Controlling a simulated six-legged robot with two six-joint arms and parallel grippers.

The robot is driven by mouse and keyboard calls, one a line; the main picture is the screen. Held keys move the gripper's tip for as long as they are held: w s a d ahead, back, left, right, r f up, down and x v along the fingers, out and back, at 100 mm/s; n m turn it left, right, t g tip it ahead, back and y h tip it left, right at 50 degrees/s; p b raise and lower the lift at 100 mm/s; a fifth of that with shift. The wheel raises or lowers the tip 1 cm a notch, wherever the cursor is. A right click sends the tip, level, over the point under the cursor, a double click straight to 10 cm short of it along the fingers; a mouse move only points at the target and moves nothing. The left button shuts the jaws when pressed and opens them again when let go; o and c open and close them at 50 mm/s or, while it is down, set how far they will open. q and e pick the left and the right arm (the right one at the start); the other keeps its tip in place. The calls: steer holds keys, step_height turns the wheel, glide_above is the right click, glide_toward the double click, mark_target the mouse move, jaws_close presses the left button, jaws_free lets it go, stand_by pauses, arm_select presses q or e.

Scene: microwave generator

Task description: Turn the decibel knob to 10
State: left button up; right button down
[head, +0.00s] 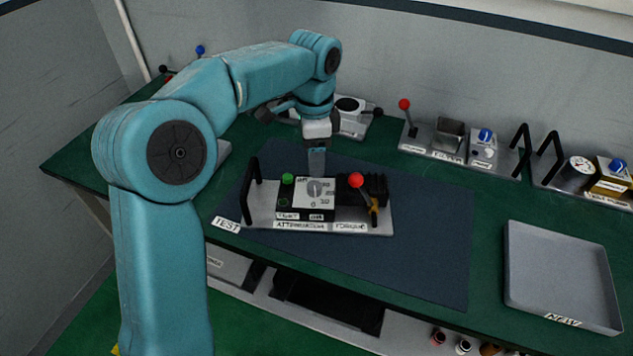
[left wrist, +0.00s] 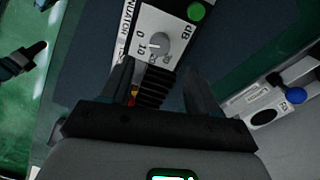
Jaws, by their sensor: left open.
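The decibel knob (head: 315,189) is a round grey dial on a white dB scale panel of the attenuator unit (head: 361,225). In the left wrist view the knob (left wrist: 159,43) is seen from above, with 0 and 10 beside it; its exact setting is too small to read surely. My left gripper (head: 317,165) points down just behind and above the knob in the head view. In the left wrist view its fingers (left wrist: 158,85) are apart with nothing clamped, and the knob shows beyond them. My right gripper is not in view.
The unit also carries a green button (head: 288,179), a red-topped lever (head: 356,181) and a black handle (head: 249,190), close around the knob. A grey tray (head: 562,316) lies at the right. Other modules (head: 446,140) stand along the back. The dark mat (head: 435,250) is clear at the right.

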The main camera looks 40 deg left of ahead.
mark_target(314, 186)
arm_select(q)
step_height(314, 186, down, 8)
steer(key=shift+s+a, duration=0.1)
steer(key=c, duration=1)
